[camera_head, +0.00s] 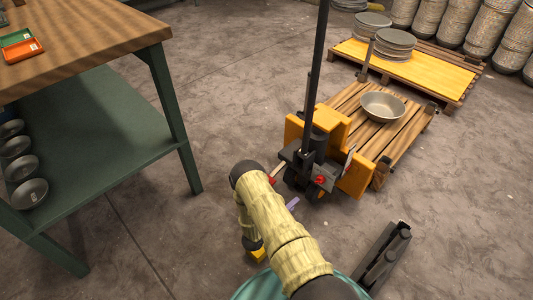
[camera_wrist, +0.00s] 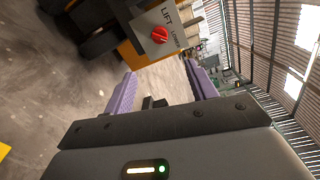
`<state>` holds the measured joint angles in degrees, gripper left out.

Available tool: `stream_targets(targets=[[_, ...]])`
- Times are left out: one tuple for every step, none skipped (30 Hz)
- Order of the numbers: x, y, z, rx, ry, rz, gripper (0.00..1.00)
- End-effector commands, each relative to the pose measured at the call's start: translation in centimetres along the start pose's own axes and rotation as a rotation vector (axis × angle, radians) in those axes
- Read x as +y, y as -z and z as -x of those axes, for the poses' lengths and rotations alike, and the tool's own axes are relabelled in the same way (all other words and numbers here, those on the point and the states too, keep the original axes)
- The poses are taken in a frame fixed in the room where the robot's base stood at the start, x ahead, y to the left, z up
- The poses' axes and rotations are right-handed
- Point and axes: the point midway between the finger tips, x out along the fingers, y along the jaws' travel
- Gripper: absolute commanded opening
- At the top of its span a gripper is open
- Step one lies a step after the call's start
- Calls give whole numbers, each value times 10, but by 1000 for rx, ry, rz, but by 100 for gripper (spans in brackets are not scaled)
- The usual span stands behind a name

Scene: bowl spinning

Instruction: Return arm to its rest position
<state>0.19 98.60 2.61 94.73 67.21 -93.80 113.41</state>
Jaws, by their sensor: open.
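My gripper (camera_wrist: 160,88) is open and empty in the wrist view, its two purple fingers spread wide apart. In the head view only a bit of a purple finger (camera_head: 292,202) shows past my arm, which is in a yellowish sleeve and bent in front of the pallet jack. The rest of my gripper is hidden there by the arm. The yellow pallet jack (camera_head: 355,178) stands just beyond the arm. Its red knob (camera_wrist: 159,34) with a lift and lower label shows ahead of the fingers in the wrist view.
A metal bowl (camera_head: 382,106) sits on a wooden pallet (camera_head: 405,135) behind the jack. A yellow-topped pallet (camera_head: 430,82) with stacked plates (camera_head: 395,42) stands farther back. A workbench (camera_head: 100,38) with a green lower shelf (camera_head: 105,135) holding several bowls is at left. Concrete floor is open between.

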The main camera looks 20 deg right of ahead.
Motion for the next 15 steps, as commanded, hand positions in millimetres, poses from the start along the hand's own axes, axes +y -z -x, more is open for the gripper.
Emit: stream_targets(targets=[[0,0,0,0,0,0,57],[0,0,0,0,0,0,57],[0,0,0,0,0,0,57],[0,-1,0,-1,-1,0,57],[-1,-2,0,-1,-4,1,57],[-2,-5,-1,-4,-11,5,57],[-3,-8,-2,-6,-20,9,57],[-5,-12,-2,-10,-30,15,57],[-7,-19,-4,-15,-51,27,57],[-10,-25,-5,-22,-69,38,57],[-13,-33,-6,-31,-92,53,57],[-17,-44,-7,-45,-125,75,57],[-21,-52,-7,-57,-153,96,57],[-25,-62,-8,-73,-182,118,57],[-31,-74,-8,-96,-220,150,57]])
